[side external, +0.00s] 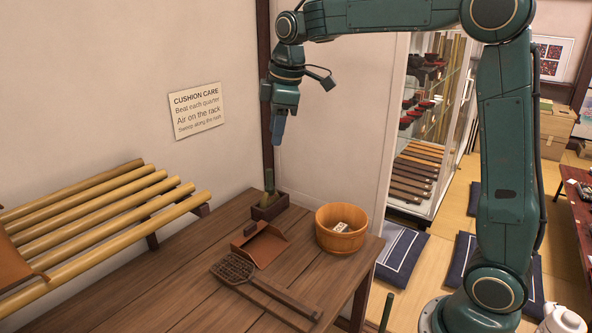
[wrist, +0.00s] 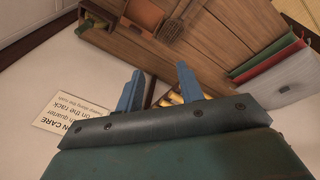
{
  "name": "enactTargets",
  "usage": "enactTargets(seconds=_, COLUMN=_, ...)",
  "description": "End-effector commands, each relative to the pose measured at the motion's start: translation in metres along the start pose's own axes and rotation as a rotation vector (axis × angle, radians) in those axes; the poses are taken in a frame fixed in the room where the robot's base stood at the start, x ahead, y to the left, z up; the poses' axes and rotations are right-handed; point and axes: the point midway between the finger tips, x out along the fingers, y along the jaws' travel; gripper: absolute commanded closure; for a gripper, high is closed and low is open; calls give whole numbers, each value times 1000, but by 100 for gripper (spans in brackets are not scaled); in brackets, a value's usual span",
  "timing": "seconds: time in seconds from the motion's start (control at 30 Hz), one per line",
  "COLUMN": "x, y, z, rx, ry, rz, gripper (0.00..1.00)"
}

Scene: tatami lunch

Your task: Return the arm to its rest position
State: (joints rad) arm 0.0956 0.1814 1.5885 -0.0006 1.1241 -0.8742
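My gripper (side external: 278,140) hangs in the air above the back of the wooden table, fingers pointing down, near the wall corner. In the wrist view its two blue fingers (wrist: 159,85) stand apart with nothing between them, so it is open and empty. The wooden table (side external: 190,262) lies below, clear of the fingers. A small dark box (side external: 270,207) with an upright handle in it stands at the table's back edge, below my gripper.
A brown dustpan (side external: 262,246), a dark brush-like tool (side external: 235,269) and a wooden tub (side external: 341,230) are on the table. A bamboo rack (side external: 100,210) stands left. A sign (side external: 196,111) is on the wall. Blue cushions (side external: 398,255) lie on the floor beyond.

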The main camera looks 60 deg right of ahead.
Motion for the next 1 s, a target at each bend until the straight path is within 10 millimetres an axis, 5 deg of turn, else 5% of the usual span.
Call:
enactTargets(seconds=0.5, x=-48, y=-96, z=62, rx=317, ry=86, rz=57, gripper=62)
enactTargets(seconds=1.0, x=-45, y=-186, z=133, rx=625, ry=188, rz=78, gripper=62)
